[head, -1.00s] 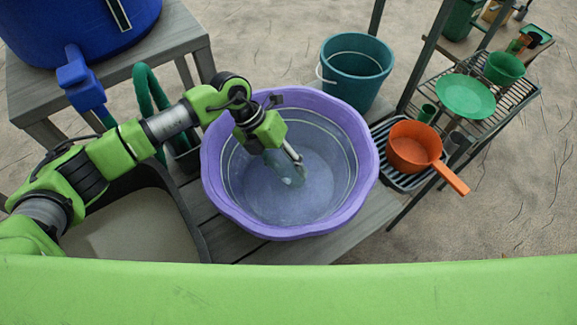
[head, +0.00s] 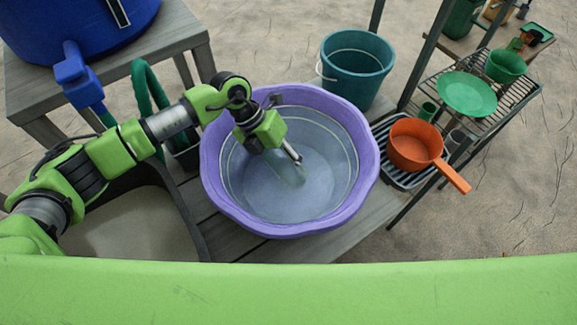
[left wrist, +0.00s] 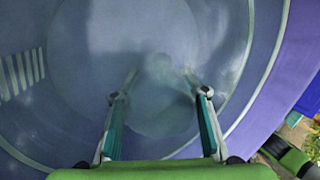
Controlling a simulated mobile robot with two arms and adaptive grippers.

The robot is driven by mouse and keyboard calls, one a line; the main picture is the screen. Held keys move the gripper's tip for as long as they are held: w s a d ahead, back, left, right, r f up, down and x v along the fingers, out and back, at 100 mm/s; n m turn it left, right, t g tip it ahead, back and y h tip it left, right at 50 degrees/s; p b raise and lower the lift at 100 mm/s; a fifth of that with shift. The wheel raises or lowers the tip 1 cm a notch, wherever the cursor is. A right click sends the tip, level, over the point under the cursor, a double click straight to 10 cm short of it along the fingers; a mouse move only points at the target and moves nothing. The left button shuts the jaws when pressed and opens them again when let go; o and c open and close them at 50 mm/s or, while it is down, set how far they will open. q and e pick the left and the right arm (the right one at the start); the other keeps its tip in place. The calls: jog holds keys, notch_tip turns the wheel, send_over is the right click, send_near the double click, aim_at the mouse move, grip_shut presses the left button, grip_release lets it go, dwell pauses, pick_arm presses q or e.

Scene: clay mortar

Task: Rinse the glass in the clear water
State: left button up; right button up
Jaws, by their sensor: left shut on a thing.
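The purple basin (head: 212,190) stands on a grey slatted table and holds clear water (head: 310,195). My left gripper (head: 288,164) reaches down into the basin and is shut on the glass (head: 292,174). The glass is transparent, tilted and faint, and it seems at least partly under the water. In the left wrist view, the glass (left wrist: 158,95) shows as a pale blurred shape between the two fingers of my left gripper (left wrist: 160,88). Its exact outline is hard to see. My right gripper is in neither view.
A teal bucket (head: 357,68) stands behind the basin. A drying rack with an orange pan (head: 408,147), a green plate (head: 467,94) and cups is at the right. A blue barrel (head: 75,25) with a tap stands at the left.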

pick_arm(q)
jog(key=shift+a, duration=0.6)
jog(key=shift+d, duration=1.3)
jog(key=shift+a, duration=1.3)
jog(key=shift+d, duration=1.3)
jog(key=shift+a, duration=1.3)
jog(key=shift+d, duration=0.7)
jog(key=shift+r, duration=0.1)
